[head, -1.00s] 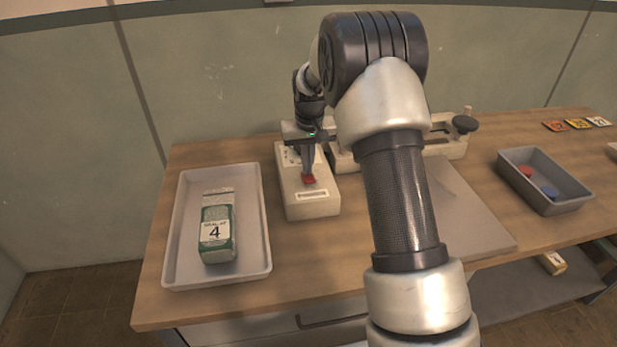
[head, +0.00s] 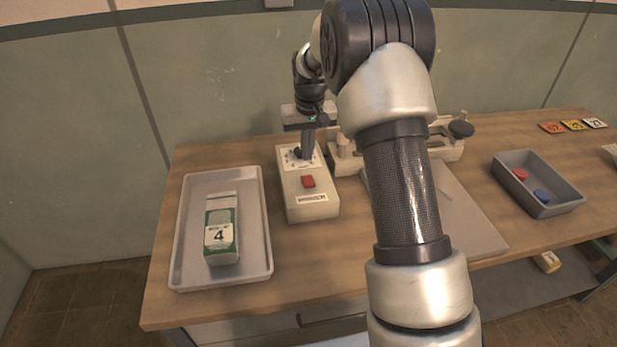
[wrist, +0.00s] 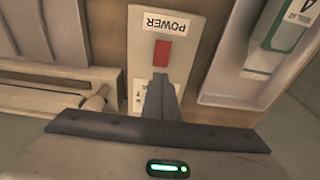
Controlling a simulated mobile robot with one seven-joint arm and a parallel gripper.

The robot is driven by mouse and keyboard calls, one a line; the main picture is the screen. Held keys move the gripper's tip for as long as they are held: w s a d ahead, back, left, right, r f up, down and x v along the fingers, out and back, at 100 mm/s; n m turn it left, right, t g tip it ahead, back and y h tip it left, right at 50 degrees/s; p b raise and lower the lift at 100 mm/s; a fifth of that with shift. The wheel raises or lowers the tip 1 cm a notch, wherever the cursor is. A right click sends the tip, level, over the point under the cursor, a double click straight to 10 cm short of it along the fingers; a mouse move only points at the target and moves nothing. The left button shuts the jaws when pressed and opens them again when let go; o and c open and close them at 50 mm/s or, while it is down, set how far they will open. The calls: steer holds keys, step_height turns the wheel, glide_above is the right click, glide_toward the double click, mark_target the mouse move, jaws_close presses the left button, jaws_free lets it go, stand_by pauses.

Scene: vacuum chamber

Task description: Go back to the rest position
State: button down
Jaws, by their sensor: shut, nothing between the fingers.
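My gripper (head: 305,152) is shut and empty. It hangs over the back part of the cream power box (head: 313,209), behind its red switch (head: 308,182). In the wrist view the shut fingers (wrist: 161,82) point at the box, and the red switch (wrist: 162,55) lies just beyond their tips, below the POWER label. The fingers cover part of the dial at the back of the box. My arm crosses the middle of the head view and hides part of the table.
A grey tray (head: 178,262) with a green-and-white carton (head: 221,238) stands left of the box. A cream fixture (head: 447,150) stands behind my arm. A flat grey board (head: 470,225), a grey bin (head: 543,205) with red and blue pieces, and small coloured tiles (head: 573,125) lie right.

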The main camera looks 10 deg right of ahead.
stand_by(0.4)
steer(key=s+r+t+p, duration=0.2)
steer(key=s+r, duration=1.3)
steer(key=r, duration=0.4)
steer(key=s+r+t+p, duration=0.1)
steer(key=s+r, duration=0.2)
steer(key=s, duration=1.8)
steer(key=shift+s+r+t+p, duration=0.2)
steer(key=shift+s+t+p, duration=0.15)
steer(key=shift+s+t, duration=0.05)
